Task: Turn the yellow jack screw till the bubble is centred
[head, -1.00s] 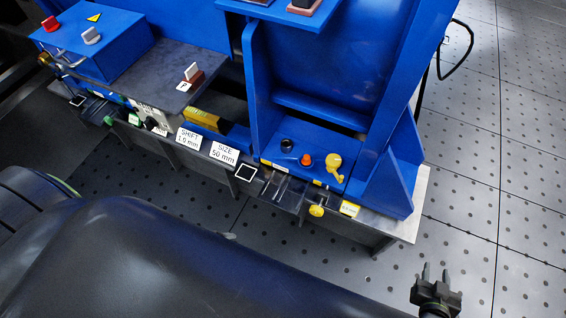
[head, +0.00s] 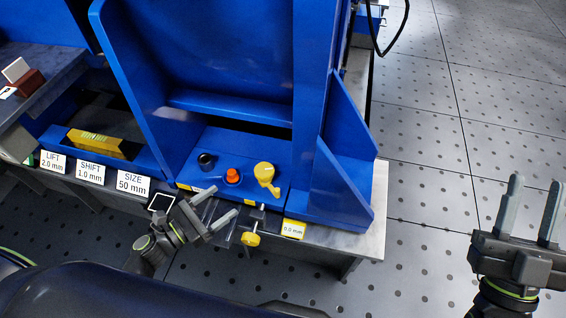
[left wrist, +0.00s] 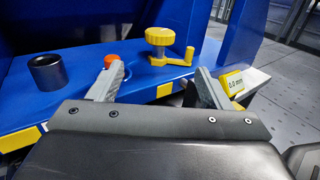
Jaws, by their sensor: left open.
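A yellow crank-shaped screw (head: 265,175) stands on the blue base (head: 225,148), right of an orange-red cap (head: 232,176) and a dark round socket (head: 206,161). My left gripper (head: 227,199) is open and empty in front of the base, short of the yellow screw. In the left wrist view the yellow screw (left wrist: 159,38) shows beyond and between the open fingers, apart from them. My right gripper (head: 537,182) is open and empty over the floor at far right. I cannot make out a bubble in either view.
A second yellow knob (head: 250,239) hangs at the bench's front edge, beside a yellow "0.0 mm" tag (head: 293,229). LIFT, SHIFT and SIZE cards (head: 90,173) line the edge to the left. Tall blue side plates (head: 342,150) flank the base. The perforated floor at right is clear.

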